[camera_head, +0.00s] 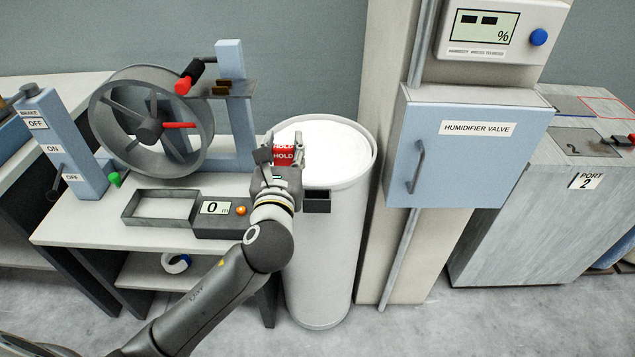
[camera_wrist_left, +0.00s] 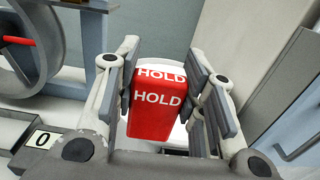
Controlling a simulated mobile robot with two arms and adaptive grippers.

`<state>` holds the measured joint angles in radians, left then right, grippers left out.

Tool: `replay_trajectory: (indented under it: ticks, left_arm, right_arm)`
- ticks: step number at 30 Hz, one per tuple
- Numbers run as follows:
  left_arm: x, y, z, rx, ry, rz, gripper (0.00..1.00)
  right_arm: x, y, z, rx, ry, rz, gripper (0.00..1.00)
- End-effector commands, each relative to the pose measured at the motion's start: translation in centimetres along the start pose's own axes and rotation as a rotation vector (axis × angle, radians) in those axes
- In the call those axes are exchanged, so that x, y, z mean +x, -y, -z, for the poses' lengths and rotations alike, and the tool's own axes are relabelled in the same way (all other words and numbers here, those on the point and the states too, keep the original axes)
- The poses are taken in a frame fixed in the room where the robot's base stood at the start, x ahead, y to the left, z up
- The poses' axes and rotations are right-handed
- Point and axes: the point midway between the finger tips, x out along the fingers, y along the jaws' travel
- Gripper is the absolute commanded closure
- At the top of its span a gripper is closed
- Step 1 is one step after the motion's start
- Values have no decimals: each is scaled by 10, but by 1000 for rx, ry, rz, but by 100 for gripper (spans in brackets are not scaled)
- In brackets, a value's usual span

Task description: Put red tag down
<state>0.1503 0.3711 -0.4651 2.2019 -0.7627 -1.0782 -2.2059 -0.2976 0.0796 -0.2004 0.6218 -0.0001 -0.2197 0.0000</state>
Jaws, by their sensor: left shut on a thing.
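The red tag (camera_head: 284,156) carries white "HOLD" lettering. It is held upright in my left gripper (camera_head: 276,163), in front of the tall white can's open top in the head view. In the left wrist view the red tag (camera_wrist_left: 157,103) sits between the two fingers of my left gripper (camera_wrist_left: 165,90), which are shut on it. Whether the tag touches anything beneath it is hidden. My right gripper is in neither view.
The white cylindrical can (camera_head: 322,250) stands between the bench and the column. The bench (camera_head: 90,225) holds a wheel (camera_head: 150,125), a dark-framed tray and a counter (camera_head: 222,212) reading 0. A blue humidifier valve box (camera_head: 470,150) hangs to the right.

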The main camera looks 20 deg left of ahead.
Motion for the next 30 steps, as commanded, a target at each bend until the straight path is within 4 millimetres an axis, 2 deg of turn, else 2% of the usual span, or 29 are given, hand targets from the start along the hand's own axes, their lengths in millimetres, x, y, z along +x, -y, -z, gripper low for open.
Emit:
replay_trajectory:
  ticks: [2, 4, 9, 14, 17, 22, 30]
  left_arm:
    - [5, 22, 10, -5, -3, 2, 86]
    - [8, 30, 28, 0, -4, -1, 86]
    - [14, 50, 51, 0, -2, 0, 86]
    - [16, 57, 60, -1, 0, 0, 86]
    - [18, 66, 71, -1, -1, 2, 86]
    - [17, 64, 94, 2, -1, 0, 86]
    - [17, 63, 98, 0, 0, 0, 86]
  right_arm:
    - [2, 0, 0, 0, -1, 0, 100]
    - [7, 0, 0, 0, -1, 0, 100]
    - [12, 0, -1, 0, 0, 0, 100]
    - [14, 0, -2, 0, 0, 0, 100]
    - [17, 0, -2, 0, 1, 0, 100]
    - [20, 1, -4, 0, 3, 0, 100]
    - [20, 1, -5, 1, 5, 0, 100]
